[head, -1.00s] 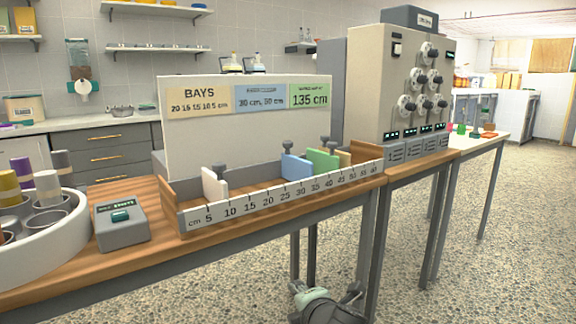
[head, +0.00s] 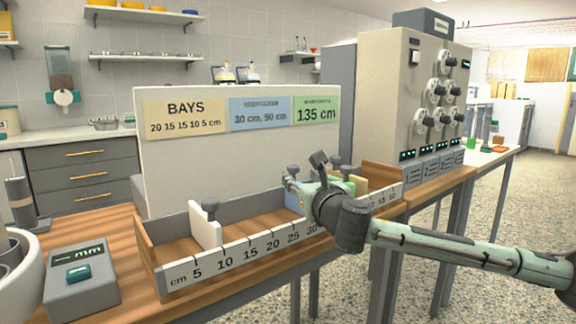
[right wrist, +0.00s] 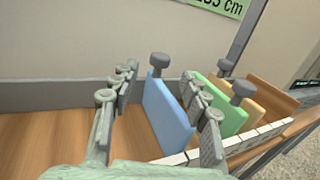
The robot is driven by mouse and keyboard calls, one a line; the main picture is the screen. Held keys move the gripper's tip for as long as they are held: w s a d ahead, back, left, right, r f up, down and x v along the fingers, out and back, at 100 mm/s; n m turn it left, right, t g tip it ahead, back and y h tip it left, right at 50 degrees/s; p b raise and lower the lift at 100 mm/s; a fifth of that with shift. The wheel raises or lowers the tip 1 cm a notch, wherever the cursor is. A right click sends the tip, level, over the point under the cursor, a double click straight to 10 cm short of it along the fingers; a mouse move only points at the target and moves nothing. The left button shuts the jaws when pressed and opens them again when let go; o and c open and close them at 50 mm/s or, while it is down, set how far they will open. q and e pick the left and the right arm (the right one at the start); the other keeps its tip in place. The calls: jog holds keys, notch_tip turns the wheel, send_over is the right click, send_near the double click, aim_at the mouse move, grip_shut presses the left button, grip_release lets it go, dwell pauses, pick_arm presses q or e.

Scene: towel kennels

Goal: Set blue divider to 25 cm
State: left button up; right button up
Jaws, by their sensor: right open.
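The blue divider (right wrist: 167,115) stands upright in the bay tray, its dark knob (right wrist: 159,61) on top. In the head view only a sliver of the blue divider (head: 294,198) shows, near the 30 mark; the right gripper hides the rest. My right gripper (head: 318,190) is open over the tray. In the right wrist view its fingers (right wrist: 158,80) are apart, one on each side of the blue divider, the right one between it and the green divider (right wrist: 226,108). I cannot tell whether they touch it. The cm scale (head: 235,250) runs along the tray's front. My left gripper is out of view.
A white divider (head: 206,228) stands near 10 cm. A tan divider (right wrist: 245,97) stands right of the green one. The tray between white and blue is empty. A sign board (head: 235,160) rises behind; a grey box with a green button (head: 80,285) sits left.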

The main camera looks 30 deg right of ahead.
aim_at(295, 169)
jog(key=x, duration=0.6)
jog(key=shift+w+d+r, duration=0.1)
jog(key=shift+w+r, duration=0.05)
jog(key=shift+w, duration=0.15)
jog(key=shift+w+d, duration=0.15)
jog(key=shift+w, duration=0.35)
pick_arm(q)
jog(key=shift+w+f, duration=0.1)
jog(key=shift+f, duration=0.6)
pick_arm(e)
jog(key=c, duration=0.5)
grip_shut()
pick_arm(q)
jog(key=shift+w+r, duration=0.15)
jog(key=shift+p, duration=0.3)
